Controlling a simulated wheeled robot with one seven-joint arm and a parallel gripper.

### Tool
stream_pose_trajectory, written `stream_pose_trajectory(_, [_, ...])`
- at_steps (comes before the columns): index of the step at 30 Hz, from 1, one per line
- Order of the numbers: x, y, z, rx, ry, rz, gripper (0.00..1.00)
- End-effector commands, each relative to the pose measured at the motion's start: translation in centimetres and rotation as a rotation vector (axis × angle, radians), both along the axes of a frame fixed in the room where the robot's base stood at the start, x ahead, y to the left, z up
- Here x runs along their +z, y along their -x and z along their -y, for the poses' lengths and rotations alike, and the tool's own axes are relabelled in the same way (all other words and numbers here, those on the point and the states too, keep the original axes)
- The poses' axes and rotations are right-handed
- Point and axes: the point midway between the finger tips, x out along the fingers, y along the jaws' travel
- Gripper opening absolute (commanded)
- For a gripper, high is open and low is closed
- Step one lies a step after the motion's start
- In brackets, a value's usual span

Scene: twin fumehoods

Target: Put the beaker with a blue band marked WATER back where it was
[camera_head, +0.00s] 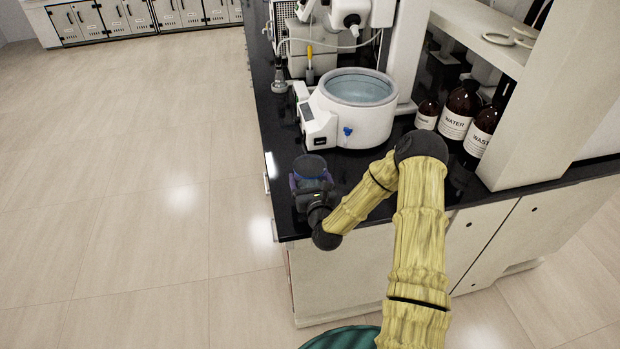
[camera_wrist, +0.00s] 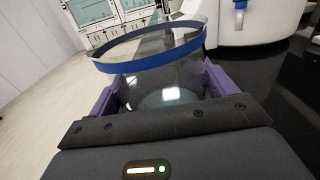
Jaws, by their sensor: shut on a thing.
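A clear glass beaker with a blue band around its rim (camera_wrist: 150,60) fills the middle of the wrist view. No WATER marking can be read on it. My gripper (camera_wrist: 160,92) has its purple fingers on both sides of the glass and is shut on it. In the head view, my gripper (camera_head: 312,184) is at the left front corner of the black counter, with the beaker's round top (camera_head: 310,165) showing dark. The beaker looks about upright. Whether its base touches the counter cannot be told.
A white heating bath (camera_head: 350,115) stands on the black counter (camera_head: 340,170) behind my gripper. Brown bottles, one labelled WATER (camera_head: 458,112), stand to the right by a white upright (camera_head: 535,110). The counter's left edge drops to open floor (camera_head: 130,190).

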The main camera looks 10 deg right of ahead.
Motion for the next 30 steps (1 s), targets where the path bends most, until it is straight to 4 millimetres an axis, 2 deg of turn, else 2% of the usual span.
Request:
stream_pose_trajectory(11, [-0.4, 0.0, 0.0, -0.001, -0.001, 0.004, 0.36])
stream_pose_trajectory(12, [-0.5, 0.0, 0.0, -0.001, 0.0, 0.002, 0.88])
stream_pose_trajectory(14, [-0.4, 0.0, 0.0, -0.001, 0.0, 0.001, 1.0])
stream_pose_trajectory(24, [0.0, 0.0, -0.3, 0.005, 0.0, 0.002, 1.0])
stream_pose_trajectory(30, [-0.4, 2.1, -0.3, 0.005, -0.002, -0.001, 1.0])
